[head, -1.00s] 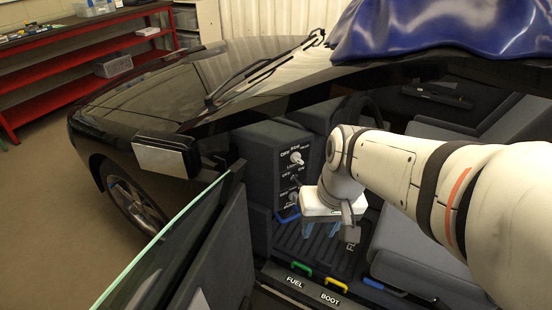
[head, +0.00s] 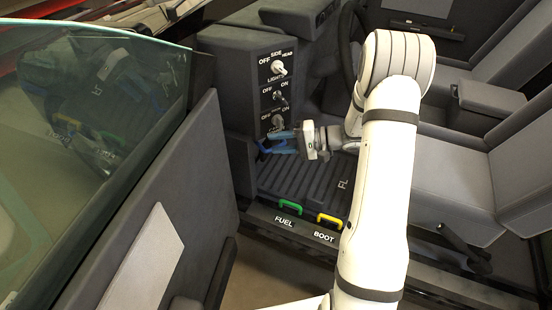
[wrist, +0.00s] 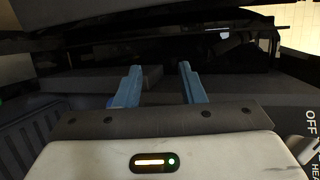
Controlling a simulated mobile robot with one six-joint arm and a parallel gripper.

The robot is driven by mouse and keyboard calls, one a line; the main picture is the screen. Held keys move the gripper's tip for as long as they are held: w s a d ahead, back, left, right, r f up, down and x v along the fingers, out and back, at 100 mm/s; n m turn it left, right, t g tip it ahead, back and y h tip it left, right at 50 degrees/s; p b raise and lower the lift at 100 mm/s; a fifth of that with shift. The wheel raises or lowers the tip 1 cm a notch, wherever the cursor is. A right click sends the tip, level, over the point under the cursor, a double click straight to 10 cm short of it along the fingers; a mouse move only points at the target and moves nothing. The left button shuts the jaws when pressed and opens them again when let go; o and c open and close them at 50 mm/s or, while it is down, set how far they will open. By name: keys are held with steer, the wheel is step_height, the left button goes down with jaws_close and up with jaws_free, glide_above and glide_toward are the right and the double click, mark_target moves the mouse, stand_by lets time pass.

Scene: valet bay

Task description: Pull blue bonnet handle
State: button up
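The blue bonnet handle (head: 262,147) is a small loop low on the dark switch console, partly hidden by my fingers in the head view. My gripper (head: 272,141) is beside it, with its blue fingers pointing left toward the console. In the wrist view my gripper (wrist: 160,72) has its two fingers apart, with nothing seen between them.
Rotary switches (head: 277,69) sit on the console above my gripper. A green fuel handle (head: 290,207) and a yellow boot handle (head: 329,220) are on the sill. The open door (head: 160,220) stands left, seats (head: 450,185) right. The ribbed footwell floor (head: 300,185) is clear.

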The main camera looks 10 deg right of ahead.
steer(key=w+d+f+m+t+b, duration=0.1)
steer(key=w+d+f+t+b, duration=0.15)
steer(key=f, duration=0.35)
steer(key=w+d+f+m+t+b, duration=0.1)
steer(key=w+d+f+m+t, duration=0.1)
steer(key=w+d+f+t, duration=0.3)
steer(key=shift+g, duration=0.85)
steer(key=w+a, duration=0.1)
steer(key=a, duration=0.1)
steer(key=w+a+b, duration=0.1)
steer(key=a, duration=0.3)
steer(key=shift+w+a+f+b, duration=0.3)
steer(key=shift+w+a+b, duration=0.05)
steer(key=shift+w+a, duration=0.05)
jaws_close()
